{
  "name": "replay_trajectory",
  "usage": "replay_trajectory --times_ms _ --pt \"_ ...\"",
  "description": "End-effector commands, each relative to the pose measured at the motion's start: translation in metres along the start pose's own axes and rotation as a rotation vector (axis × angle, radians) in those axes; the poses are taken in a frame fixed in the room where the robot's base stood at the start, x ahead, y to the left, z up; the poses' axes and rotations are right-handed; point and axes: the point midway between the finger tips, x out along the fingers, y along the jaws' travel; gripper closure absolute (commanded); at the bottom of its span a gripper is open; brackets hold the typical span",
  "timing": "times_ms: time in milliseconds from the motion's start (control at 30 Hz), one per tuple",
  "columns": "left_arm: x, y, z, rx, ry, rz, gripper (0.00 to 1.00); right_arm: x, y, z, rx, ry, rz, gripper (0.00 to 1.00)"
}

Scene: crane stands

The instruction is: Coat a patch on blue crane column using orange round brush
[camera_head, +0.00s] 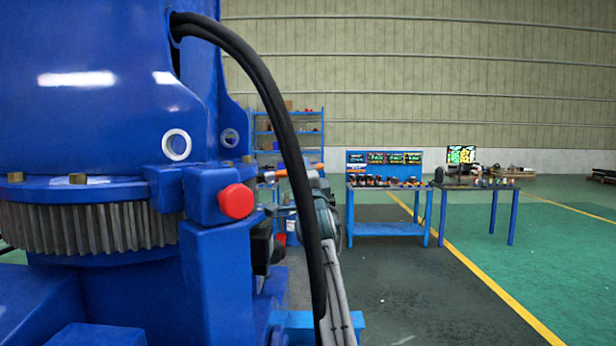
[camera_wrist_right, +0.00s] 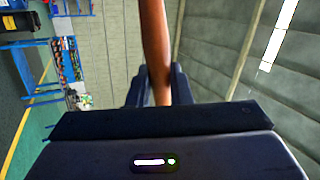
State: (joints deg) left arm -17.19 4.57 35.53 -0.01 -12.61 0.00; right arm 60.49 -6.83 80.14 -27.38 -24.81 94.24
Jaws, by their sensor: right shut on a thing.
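The blue crane column (camera_head: 85,85) fills the left of the head view, with a toothed grey gear ring around its lower part. The orange round brush (camera_head: 282,173) is small beside the crane's right edge, its dark tip end pointing left toward the blue housing. I cannot tell whether the tip touches it. My right gripper (camera_head: 313,181) is shut on the brush handle and partly hidden behind a black hose. In the right wrist view, the orange-brown handle (camera_wrist_right: 156,45) stands between the two dark fingers (camera_wrist_right: 157,88). The brush head is out of that view. My left gripper is not in view.
A thick black hose (camera_head: 291,140) arcs down in front of my right arm. A red round cap (camera_head: 236,201) sticks out of the blue housing close to the brush. Blue workbenches (camera_head: 387,229) and a shelf stand farther back. The floor on the right is clear.

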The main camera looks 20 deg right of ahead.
Motion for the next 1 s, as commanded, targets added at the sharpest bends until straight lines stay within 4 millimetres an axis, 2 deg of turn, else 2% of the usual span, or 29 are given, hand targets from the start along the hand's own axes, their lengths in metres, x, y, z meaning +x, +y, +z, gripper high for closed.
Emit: replay_trajectory --times_ms 400,667,1000 --pt "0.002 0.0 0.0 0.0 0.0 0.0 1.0 -0.027 -0.012 -0.007 0.001 0.0 -0.001 1.0" --pt "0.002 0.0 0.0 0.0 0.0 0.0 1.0 -0.035 -0.016 -0.01 0.003 -0.001 -0.001 1.0" --pt "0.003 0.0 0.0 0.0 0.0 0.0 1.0 -0.059 -0.027 -0.019 0.003 -0.001 -0.001 1.0"
